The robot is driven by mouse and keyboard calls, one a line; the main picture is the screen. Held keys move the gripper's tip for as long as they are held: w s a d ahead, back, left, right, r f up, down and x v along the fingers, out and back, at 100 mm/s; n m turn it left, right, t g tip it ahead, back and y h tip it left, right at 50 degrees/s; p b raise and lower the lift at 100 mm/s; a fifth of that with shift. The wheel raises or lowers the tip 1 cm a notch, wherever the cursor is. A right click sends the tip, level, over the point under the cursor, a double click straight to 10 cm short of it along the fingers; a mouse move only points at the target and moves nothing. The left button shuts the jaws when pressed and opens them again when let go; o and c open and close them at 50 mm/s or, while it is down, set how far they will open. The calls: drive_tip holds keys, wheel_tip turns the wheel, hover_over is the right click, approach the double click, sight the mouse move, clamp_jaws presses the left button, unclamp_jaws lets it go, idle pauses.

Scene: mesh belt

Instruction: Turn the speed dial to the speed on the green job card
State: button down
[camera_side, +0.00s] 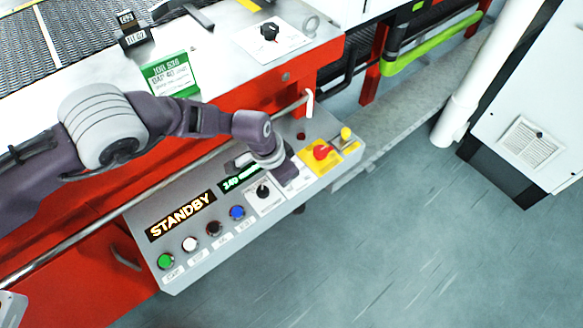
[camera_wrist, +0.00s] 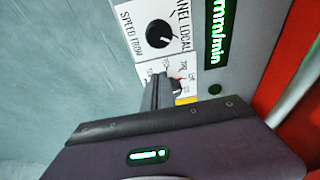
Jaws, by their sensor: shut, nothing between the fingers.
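The green and white job card (camera_side: 170,75) stands on the machine top in the side view; its speed text is too small to read surely. My gripper (camera_side: 283,172) points down at the grey control panel. In the wrist view its fingers (camera_wrist: 160,92) are together and empty, beside a small dark dial (camera_wrist: 176,86) with a red mark and a printed scale. The fingers hide part of this dial and scale, and I cannot tell whether they touch it. The green-lit speed display (camera_side: 240,178) is partly hidden by my arm; in the wrist view its "mm/min" end (camera_wrist: 216,30) shows.
A black selector knob (camera_wrist: 160,33) on a white plate marked "SPEED FROM" and "PANEL LOCAL" lies near the dial. The display (camera_side: 181,216) reads STANDBY above several buttons. A red knob (camera_side: 321,152) sits on a yellow plate to the right. A rail runs behind the panel.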

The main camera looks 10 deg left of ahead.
idle(0.3)
drive_tip(key=shift+s+a, duration=0.15)
drive_tip(key=shift+s, duration=0.15)
wheel_tip(320, 180, up, 6)
idle(0.4)
drive_tip(key=f, duration=0.2)
drive_tip(key=w+a+f, duration=0.1)
drive_tip(key=f, duration=0.1)
drive_tip(key=w+f, duration=0.1)
drive_tip(key=f, duration=0.1)
drive_tip(key=shift+a, duration=0.25)
drive_tip(key=shift+w+d, duration=0.1)
idle(0.4)
